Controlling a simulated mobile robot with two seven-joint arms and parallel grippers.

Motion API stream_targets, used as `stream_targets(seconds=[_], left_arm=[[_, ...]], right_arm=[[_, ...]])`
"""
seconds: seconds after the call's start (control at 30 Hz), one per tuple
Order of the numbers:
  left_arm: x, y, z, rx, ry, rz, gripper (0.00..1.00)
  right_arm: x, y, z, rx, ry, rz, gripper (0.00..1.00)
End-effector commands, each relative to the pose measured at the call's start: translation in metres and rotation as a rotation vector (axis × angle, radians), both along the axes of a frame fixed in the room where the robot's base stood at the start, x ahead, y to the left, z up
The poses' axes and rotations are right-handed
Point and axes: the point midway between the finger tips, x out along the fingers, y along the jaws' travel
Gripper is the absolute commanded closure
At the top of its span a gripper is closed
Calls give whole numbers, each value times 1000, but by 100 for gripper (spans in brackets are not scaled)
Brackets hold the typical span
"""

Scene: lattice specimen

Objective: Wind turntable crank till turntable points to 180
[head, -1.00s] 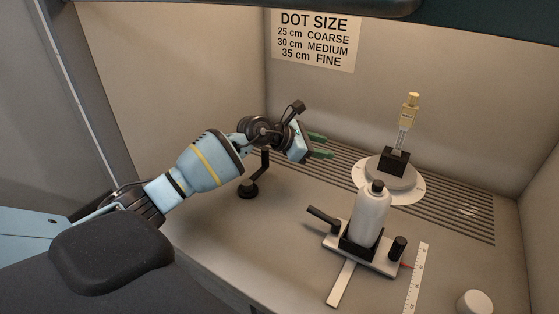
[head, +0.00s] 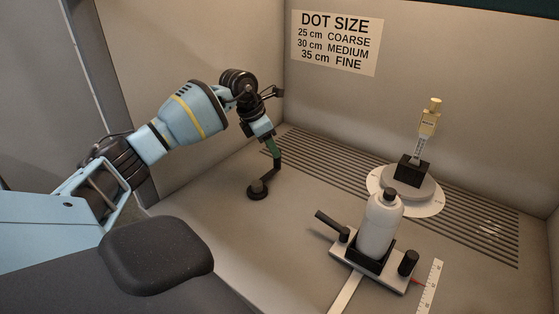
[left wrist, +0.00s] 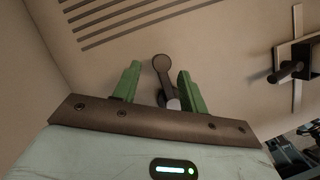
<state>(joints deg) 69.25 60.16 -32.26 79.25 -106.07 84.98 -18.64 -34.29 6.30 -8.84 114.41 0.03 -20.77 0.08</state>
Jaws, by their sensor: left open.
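The dark turntable crank (head: 258,190) stands on the booth floor at the left, its arm reaching right to an upright handle. My left gripper (head: 273,148) points down over that handle, its green fingers open. In the left wrist view the crank (left wrist: 162,66) shows between the open fingers (left wrist: 157,88), with the handle low between them; I cannot tell whether they touch it. The turntable (head: 420,192) is a round grey plate over a white dial, with a black block and a pale yellow-topped specimen on it. Its dial marks are too small to read. My right gripper is out of view.
A white bottle (head: 381,225) sits in a black holder on a sliding carriage, with a ruler (head: 430,288) to its right. A slotted grille (head: 330,165) crosses the floor behind. A dot-size sign (head: 336,43) hangs on the back wall.

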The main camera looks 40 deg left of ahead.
Motion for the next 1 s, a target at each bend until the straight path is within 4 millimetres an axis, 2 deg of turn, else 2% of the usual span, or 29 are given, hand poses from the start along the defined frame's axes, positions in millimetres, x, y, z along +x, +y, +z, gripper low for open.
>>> stream_targets(seconds=[0.2,0.4,0.8,0.87,1.0], left_arm=[[11,-7,-32,-2,2,-1,57],[20,-11,-54,-2,1,-2,57],[23,-11,-62,-1,-1,-2,57],[23,-12,-62,-1,-1,-2,62],[23,-11,-62,-1,-1,-2,81]], right_arm=[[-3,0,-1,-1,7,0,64],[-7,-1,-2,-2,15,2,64],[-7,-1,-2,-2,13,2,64],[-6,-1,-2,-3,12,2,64],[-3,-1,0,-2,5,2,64]])
